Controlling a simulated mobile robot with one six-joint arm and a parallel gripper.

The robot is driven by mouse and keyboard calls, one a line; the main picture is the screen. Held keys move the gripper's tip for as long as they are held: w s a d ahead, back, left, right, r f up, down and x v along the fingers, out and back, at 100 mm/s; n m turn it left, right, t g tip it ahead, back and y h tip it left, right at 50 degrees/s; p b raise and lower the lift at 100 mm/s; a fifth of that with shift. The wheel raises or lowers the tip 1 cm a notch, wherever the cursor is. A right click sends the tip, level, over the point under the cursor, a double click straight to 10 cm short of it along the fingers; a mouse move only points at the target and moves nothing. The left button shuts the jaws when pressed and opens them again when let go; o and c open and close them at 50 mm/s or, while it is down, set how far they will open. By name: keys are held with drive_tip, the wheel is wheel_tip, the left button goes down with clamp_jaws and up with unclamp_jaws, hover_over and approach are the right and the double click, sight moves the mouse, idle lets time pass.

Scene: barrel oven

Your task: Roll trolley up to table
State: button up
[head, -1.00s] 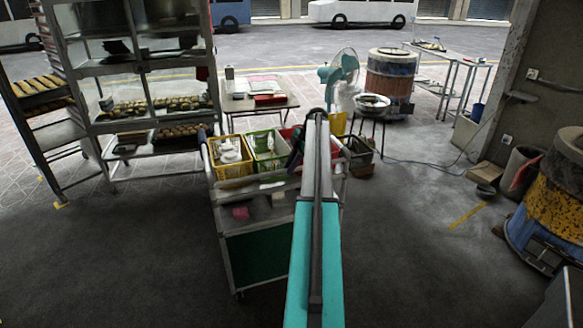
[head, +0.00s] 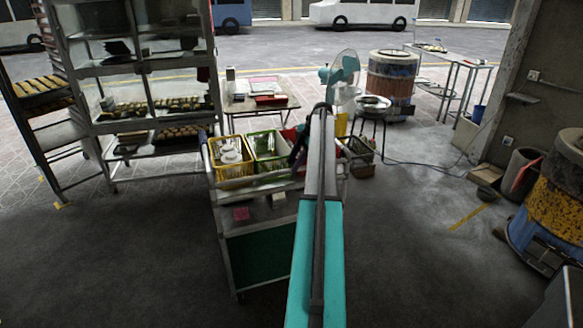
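The trolley (head: 262,254) is a metal-framed cart with a dark green lower panel, standing upright in the middle of the floor. On top it carries a yellow crate (head: 232,172) with white items, a green crate (head: 268,147) and a red one partly hidden by my arm. The low table (head: 234,105) stands just beyond the trolley's far end, with papers and a red item on it. I cannot tell whether trolley and table touch. My gripper (head: 298,148) is a dark shape at the trolley's right side, mostly hidden behind my arm; its fingers do not show.
A tall bread rack (head: 150,68) stands left of the table. A teal fan (head: 342,70) and a pan on a stand (head: 372,103) are to the right. Barrel ovens (head: 391,80) stand further back and at the right edge (head: 556,205). Floor left of the trolley is clear.

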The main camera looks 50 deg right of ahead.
drive_tip(key=p+v, duration=1)
drive_tip(key=v, duration=0.1)
drive_tip(key=shift+p, duration=0.35)
drive_tip(key=shift+w, duration=0.1)
idle(0.4)
